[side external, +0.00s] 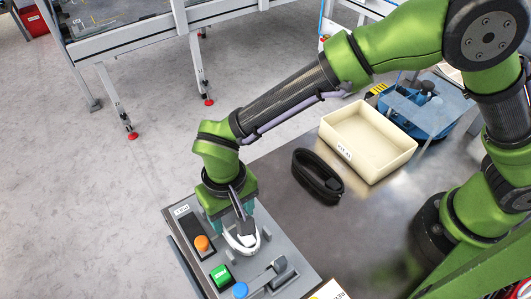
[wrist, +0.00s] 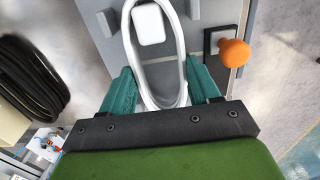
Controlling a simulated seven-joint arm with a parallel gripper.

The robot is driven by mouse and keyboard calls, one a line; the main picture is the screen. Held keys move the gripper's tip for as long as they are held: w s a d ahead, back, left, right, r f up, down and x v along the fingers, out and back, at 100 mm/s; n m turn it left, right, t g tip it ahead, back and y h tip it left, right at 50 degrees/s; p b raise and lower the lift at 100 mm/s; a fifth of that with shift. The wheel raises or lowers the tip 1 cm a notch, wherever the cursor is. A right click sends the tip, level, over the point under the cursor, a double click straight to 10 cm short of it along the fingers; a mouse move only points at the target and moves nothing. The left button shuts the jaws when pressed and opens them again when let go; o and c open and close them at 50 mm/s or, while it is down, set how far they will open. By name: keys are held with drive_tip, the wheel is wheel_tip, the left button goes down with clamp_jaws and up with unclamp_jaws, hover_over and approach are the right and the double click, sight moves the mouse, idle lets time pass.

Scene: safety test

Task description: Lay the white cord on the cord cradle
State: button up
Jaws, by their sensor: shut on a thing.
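The white cord (side external: 243,249) is a looped coil low over the grey panel in the side external view. In the wrist view the cord (wrist: 182,45) runs between the two teal fingers of my gripper (wrist: 157,72), with a white block (wrist: 151,24) inside its loop. My gripper (side external: 234,222) points down and is shut on the cord. Small grey posts (wrist: 107,22) stand on either side of the loop; they may belong to the cord cradle, but I cannot tell. Whether the cord touches the panel is hidden.
The panel bears an orange knob (side external: 202,243), a green button (side external: 221,275) and a blue-tipped lever (side external: 241,290) close to my gripper. A black cord coil (side external: 318,177), a cream bin (side external: 345,150) and a blue box (side external: 425,110) are further right. Bare metal table lies between.

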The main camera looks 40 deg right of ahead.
drive_tip(key=o, duration=1.2)
drive_tip(key=shift+o, duration=0.2)
